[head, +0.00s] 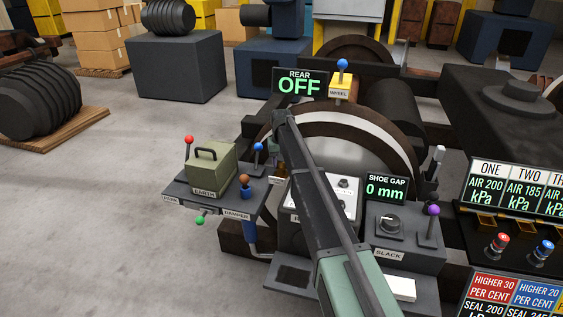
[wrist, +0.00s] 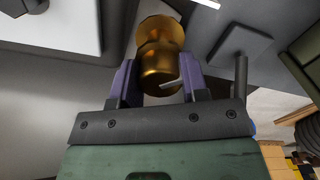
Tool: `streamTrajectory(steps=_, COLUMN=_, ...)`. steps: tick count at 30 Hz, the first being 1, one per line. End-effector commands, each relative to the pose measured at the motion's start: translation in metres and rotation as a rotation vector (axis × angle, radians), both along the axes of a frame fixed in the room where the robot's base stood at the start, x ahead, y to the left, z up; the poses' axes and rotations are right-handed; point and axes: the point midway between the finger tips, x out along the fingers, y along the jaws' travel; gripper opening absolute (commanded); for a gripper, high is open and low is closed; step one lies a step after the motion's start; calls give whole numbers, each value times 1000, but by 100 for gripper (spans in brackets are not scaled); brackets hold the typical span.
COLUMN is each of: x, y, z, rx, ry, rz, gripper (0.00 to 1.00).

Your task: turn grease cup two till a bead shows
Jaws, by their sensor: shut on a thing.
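A brass grease cup (wrist: 160,60), rounded and stepped with a narrow waist, stands between the two purple fingers of my gripper (wrist: 160,78) in the wrist view. The fingers are shut on its sides. A small pale sliver (wrist: 171,84) shows against the cup's near end; I cannot tell whether it is grease, a mark or a glint. No number is readable on the cup. In the head view my own arm hides most of the gripper and the cup.
A shelf with an olive box (head: 208,168) and several coloured-knob levers stands left of my arm. The SLACK box (head: 405,235) with a dial and purple-knobbed lever (head: 432,211) is close on the right. The SHOE GAP display (head: 385,189) reads 0 mm. The REAR display (head: 299,85) reads OFF.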

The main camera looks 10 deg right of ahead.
Motion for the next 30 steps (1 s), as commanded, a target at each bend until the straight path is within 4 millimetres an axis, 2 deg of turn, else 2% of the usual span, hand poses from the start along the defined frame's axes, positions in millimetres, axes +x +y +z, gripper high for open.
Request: streamTrajectory(steps=30, x=0, y=1, z=0, rx=0, ry=0, rz=-959, gripper=17)
